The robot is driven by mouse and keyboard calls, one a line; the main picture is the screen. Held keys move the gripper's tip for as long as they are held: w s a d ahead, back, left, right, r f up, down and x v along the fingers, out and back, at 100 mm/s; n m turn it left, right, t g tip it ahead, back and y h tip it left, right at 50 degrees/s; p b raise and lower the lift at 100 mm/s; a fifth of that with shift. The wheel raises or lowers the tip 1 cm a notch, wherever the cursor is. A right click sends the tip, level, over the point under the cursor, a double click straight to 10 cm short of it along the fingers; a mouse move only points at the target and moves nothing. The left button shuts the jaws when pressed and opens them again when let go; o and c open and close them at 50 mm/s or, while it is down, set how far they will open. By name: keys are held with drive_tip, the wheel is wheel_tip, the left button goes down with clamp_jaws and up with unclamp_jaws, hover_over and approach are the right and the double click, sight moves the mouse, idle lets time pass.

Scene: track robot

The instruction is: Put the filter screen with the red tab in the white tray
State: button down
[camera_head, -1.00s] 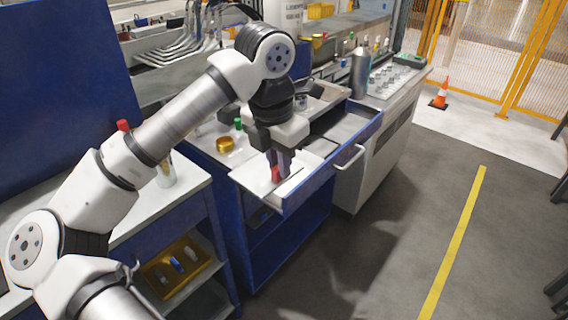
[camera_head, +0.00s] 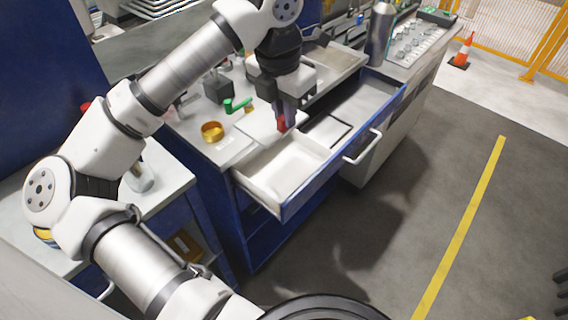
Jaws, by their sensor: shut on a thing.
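My gripper (camera_head: 285,113) is shut on the filter screen with the red tab (camera_head: 281,124). The screen looks like a thin pale plate (camera_head: 258,126), held roughly level above the back edge of the open drawer (camera_head: 283,166); the fingers hide part of it. The drawer's near-left compartment is white and empty. A flat, dark-edged screen (camera_head: 327,131) lies in the compartment to its right. A pale shallow tray (camera_head: 340,60) stands on the bench behind and right of my gripper, partly hidden by it; I cannot tell for sure that it is the white tray.
A gold ring-shaped dish (camera_head: 212,131), a green-handled part (camera_head: 238,105) and a dark block (camera_head: 217,90) stand on the bench left of my gripper. A metal bottle (camera_head: 380,35) stands at the back right. The drawer handle (camera_head: 362,148) sticks out over clear floor.

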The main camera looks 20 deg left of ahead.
sight(280, 133)
wheel_tip(280, 133, down, 17)
drive_tip(key=p, duration=0.2)
drive_tip(key=shift+p, duration=0.3)
drive_tip(key=shift+f, duration=0.2)
drive_tip(key=shift+f+b, duration=0.25)
drive_tip(key=shift+b, duration=0.1)
drive_tip(key=c, duration=1.4)
unclamp_jaws()
drive_tip(key=shift+r, duration=0.1)
drive_tip(key=shift+r, duration=0.1)
drive_tip(key=shift+r+p, duration=0.2)
drive_tip(key=shift+p, duration=0.35)
drive_tip(key=r, duration=0.3)
drive_tip(key=s+r+b, duration=0.1)
drive_tip(key=r, duration=0.3)
drive_tip(key=r+b, duration=0.1)
drive_tip(key=r, duration=0.2)
drive_tip(key=shift+s+a+r, duration=0.15)
drive_tip(key=shift+a+r, duration=0.05)
drive_tip(key=shift+r, duration=0.65)
